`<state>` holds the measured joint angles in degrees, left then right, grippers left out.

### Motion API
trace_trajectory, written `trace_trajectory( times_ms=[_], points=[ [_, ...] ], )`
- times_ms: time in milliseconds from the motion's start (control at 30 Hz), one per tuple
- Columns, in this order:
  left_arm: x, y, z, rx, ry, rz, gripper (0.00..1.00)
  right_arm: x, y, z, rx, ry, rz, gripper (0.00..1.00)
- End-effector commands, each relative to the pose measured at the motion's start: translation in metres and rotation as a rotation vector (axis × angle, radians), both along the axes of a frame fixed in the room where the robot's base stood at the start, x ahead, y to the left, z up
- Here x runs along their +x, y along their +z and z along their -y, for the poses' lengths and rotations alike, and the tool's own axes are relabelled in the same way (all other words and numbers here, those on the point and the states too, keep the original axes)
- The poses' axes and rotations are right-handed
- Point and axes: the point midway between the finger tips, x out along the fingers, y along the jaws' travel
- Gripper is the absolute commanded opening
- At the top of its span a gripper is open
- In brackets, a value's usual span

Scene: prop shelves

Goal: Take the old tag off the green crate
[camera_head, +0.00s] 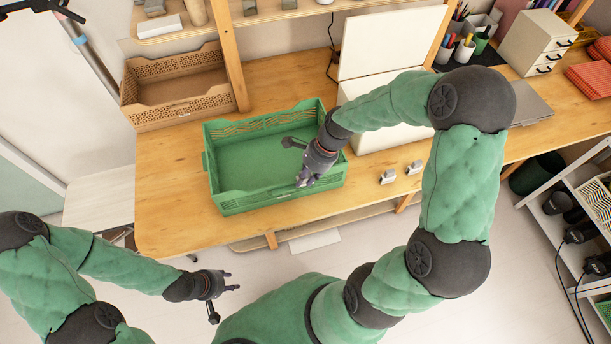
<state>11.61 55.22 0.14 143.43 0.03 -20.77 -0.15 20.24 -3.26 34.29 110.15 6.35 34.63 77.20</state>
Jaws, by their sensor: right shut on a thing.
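The green crate (228,203) stands on the wooden table, open at the top and empty as far as I can see. My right gripper (294,162) is over the right part of the crate, reaching in from the right. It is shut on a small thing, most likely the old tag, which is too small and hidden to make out. No tag shows clearly on the visible crate walls. My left gripper (225,298) is open and empty, low in front of the table and apart from the crate.
A brown crate (145,113) stands behind on the left. A white box (378,139) with a raised lid is right of the green crate. Two small grey pieces (387,177) (414,167) lie near the table's front edge. The table's left front is clear.

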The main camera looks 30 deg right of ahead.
Motion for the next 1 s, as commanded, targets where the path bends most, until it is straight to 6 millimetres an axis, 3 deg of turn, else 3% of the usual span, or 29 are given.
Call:
trace_trajectory(
  times_ms=[1000],
  points=[
    [0.0,0.011,0.0,0.0,0.0,0.0,0.4,0.0,0.006,0.0,0.001,0.0,-0.004,0.0]
  ],
)
